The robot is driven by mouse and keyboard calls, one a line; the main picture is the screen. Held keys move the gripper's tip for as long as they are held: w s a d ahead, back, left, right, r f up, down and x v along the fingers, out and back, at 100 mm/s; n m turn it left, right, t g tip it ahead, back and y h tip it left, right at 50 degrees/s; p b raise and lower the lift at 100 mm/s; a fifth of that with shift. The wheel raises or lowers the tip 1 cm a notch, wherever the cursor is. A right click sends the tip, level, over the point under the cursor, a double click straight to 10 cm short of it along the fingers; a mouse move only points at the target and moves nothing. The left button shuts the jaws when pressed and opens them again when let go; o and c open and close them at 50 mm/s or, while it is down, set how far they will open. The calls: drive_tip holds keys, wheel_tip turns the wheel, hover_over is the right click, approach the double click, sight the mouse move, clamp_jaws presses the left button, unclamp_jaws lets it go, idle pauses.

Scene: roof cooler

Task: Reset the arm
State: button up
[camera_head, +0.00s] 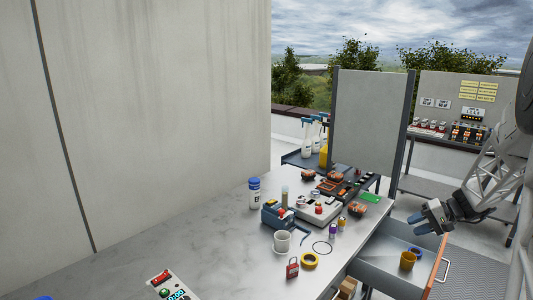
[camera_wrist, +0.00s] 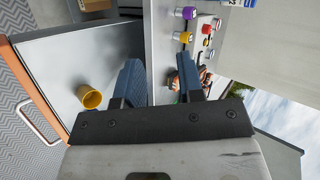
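My gripper (camera_head: 428,216) hangs above the open drawer (camera_head: 379,265) at the right of the counter in the head view. In the wrist view its two blue fingers (camera_wrist: 163,82) stand apart with nothing between them that they touch, so it is open and empty. An orange-yellow cup (camera_head: 407,261) is inside the drawer, below my gripper. The cup also shows left of the fingers in the wrist view (camera_wrist: 90,97). A small blue thing (camera_head: 415,251) lies by the cup, partly hard to make out.
A grey partition (camera_head: 370,115) stands behind. The drawer's orange front has a handle (camera_head: 441,269). The counter's left middle is clear.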

drive_tip(key=s+a+r+n+h, duration=0.1)
drive_tip(key=s+a+r+h, duration=0.1)
drive_tip(key=s+a+r, duration=0.65)
drive_tip(key=s+a+r+n+g+h, duration=0.1)
drive_tip(key=s+a+r+h, duration=0.4)
drive_tip(key=a, duration=0.6)
drive_tip(key=s+a+r+n, duration=0.2)
drive_tip(key=s+a+r, duration=0.4)
drive_tip(key=s+a, duration=0.35)
drive_tip(key=shift+s+a+n+t+h, duration=0.5)
drive_tip(key=shift+s+a, duration=1)
drive_tip(key=shift+s, duration=2.1)
drive_tip(key=shift+s+a+n+t+h, duration=0.1)
drive_tip(key=shift+s+a+t+h, duration=1.05)
drive_tip(key=shift+s, duration=2.45)
wheel_tip(320, 180, down, 8)
drive_tip(key=w+g, duration=0.1)
drive_tip(key=g, duration=0.2)
drive_tip(key=shift+w+a+f+g, duration=0.15)
drive_tip(key=shift+w+f+g, duration=0.05)
drive_tip(key=shift+g, duration=0.15)
